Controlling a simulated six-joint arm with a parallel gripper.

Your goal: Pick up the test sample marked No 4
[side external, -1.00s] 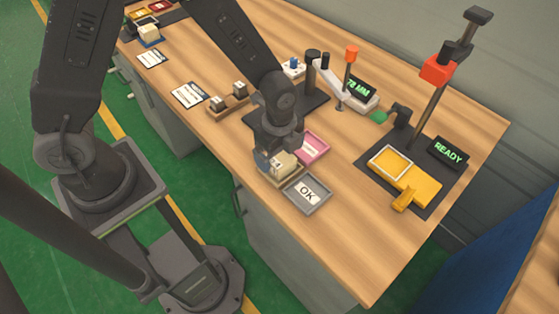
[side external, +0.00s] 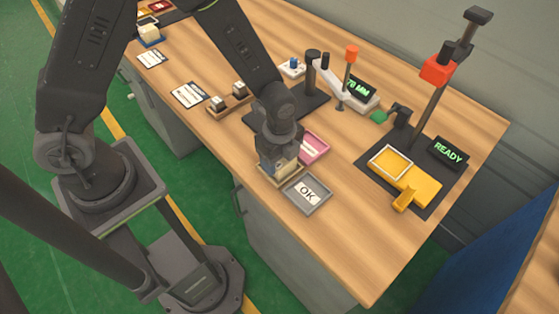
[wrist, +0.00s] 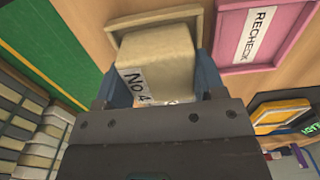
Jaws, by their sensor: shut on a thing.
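The No 4 sample is a cream block (wrist: 155,58) with a white label reading "NO 4", seen in the wrist view. It sits at a shallow beige tray (wrist: 118,25), which also shows in the side view (side external: 282,181). My gripper (wrist: 163,84) has its blue fingers on both sides of the block and is shut on it. In the side view my gripper (side external: 279,163) points down at the beige tray and hides most of the block. I cannot tell whether the block still touches the tray.
A grey OK tray (side external: 322,200) is to the right of the beige tray, and a pink RECHECK tray (wrist: 295,45) is beside it. A gauge showing 78 MM (side external: 359,88) and a yellow fixture (side external: 425,186) with a READY display (side external: 449,152) stand farther right. The front right tabletop is clear.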

